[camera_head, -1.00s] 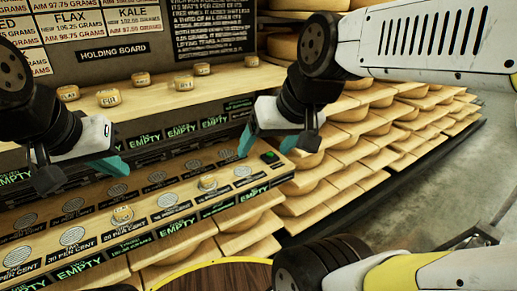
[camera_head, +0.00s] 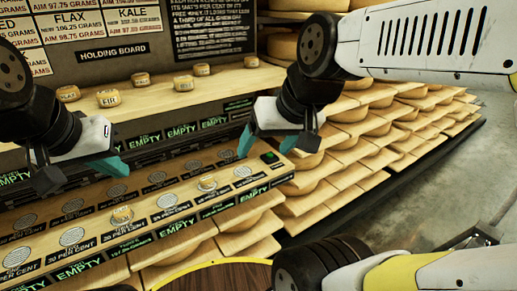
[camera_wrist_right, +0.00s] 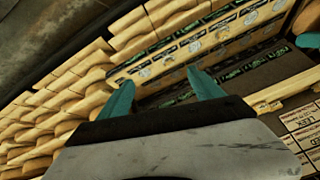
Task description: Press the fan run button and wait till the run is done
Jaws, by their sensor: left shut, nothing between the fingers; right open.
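A small green button (camera_head: 270,157) sits on a dark patch at the right end of the pale wooden fan board (camera_head: 222,160). My right gripper (camera_head: 266,148) is open and empty above that end of the board, its teal fingers apart; both fingers also show in the right wrist view (camera_wrist_right: 158,82). I cannot tell whether a fingertip touches the board. My left gripper (camera_head: 112,167) is shut and empty over the board's left part. Round grilles (camera_head: 116,190) line the board.
Several small labelled cheeses (camera_head: 108,98) stand on the holding board ledge behind. Black strips with green "EMPTY" labels (camera_head: 182,130) run below it. Stacked cheese wheels on boards (camera_head: 345,150) fill the right. A round brown wooden top (camera_head: 215,277) is at the front.

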